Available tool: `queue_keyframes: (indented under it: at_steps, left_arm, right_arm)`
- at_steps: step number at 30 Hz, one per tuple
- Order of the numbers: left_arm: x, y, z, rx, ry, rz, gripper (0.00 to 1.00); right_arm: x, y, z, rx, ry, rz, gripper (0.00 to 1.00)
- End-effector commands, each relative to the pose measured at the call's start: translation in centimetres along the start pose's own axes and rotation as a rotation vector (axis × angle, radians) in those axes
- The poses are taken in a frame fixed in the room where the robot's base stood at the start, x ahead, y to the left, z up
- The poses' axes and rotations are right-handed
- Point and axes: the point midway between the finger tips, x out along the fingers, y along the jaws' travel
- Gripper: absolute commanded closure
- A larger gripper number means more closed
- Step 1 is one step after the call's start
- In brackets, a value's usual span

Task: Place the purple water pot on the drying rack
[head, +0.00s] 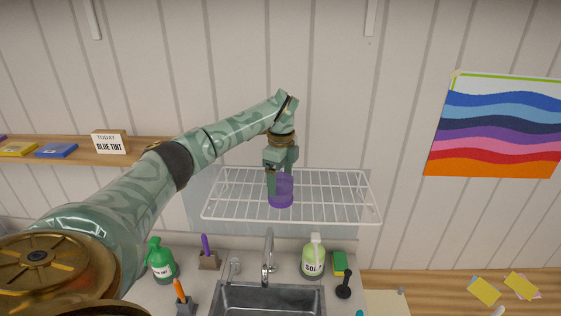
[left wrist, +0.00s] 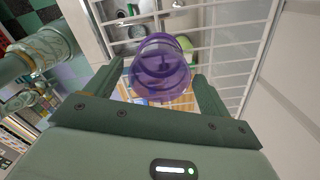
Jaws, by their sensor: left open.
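The purple water pot (head: 281,191) is a see-through cup on the white wire drying rack (head: 335,195), near the middle of the rack. In the left wrist view the pot (left wrist: 161,68) shows between and just beyond my fingers, with the rack's bars (left wrist: 228,45) behind it. My left gripper (head: 280,172) reaches down over the pot from above. Its jaws (left wrist: 158,88) are open, one finger on each side of the pot. I cannot tell whether a finger touches it. My right gripper is not in view.
Below the rack are a sink (head: 268,298) with a faucet (head: 268,258), a green spray bottle (head: 161,261), a soap bottle (head: 313,257) and a sponge (head: 339,263). A wooden shelf (head: 155,151) is at the left. The rack's right side is clear.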

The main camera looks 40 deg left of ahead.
Motion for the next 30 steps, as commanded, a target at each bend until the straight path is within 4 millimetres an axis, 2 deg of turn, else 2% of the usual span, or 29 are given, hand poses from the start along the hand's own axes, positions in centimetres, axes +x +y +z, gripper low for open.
queue_keyframes:
  at_steps: [6,12,17,30]
  left_arm:
    - [-5.3,-0.1,0.0,-0.001,0.0,-0.006,0.19]
    - [-8.2,-0.1,0.0,0.001,-0.001,-0.002,0.19]
    - [-8.8,0.0,0.0,0.0,0.0,0.0,0.19]
    - [-8.8,0.0,0.0,0.0,-0.001,0.0,0.19]
  right_arm:
    - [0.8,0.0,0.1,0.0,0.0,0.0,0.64]
    - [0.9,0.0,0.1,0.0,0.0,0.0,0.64]
    - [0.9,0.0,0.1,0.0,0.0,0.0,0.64]
    - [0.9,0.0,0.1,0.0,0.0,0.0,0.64]
